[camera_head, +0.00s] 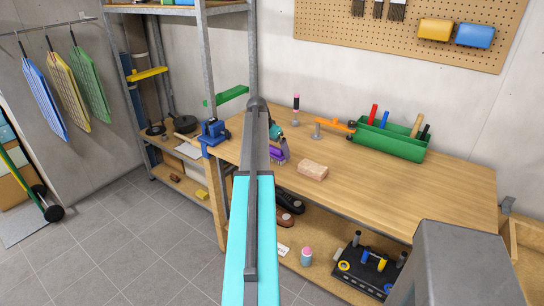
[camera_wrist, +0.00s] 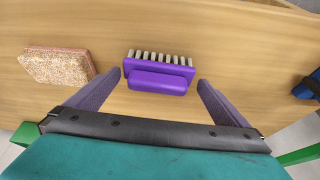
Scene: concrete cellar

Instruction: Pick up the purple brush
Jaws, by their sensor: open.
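The purple brush (camera_wrist: 158,78) lies on the wooden workbench top, its pale bristles along its far side in the wrist view. In the head view the brush (camera_head: 278,156) shows small and partly hidden beside my arm. My gripper (camera_wrist: 152,88) is open, with one finger to the left of the brush and one to the right. The fingertips come up to about the brush's near side, with a gap on both sides. Nothing is held. Whether the fingers are at the brush's height I cannot tell.
A tan block (camera_wrist: 57,66) lies left of the brush in the wrist view; it also shows in the head view (camera_head: 312,171). A blue vise (camera_head: 213,131) sits at the bench's left end. A green tool tray (camera_head: 388,140) stands at the back right. The bench front is clear.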

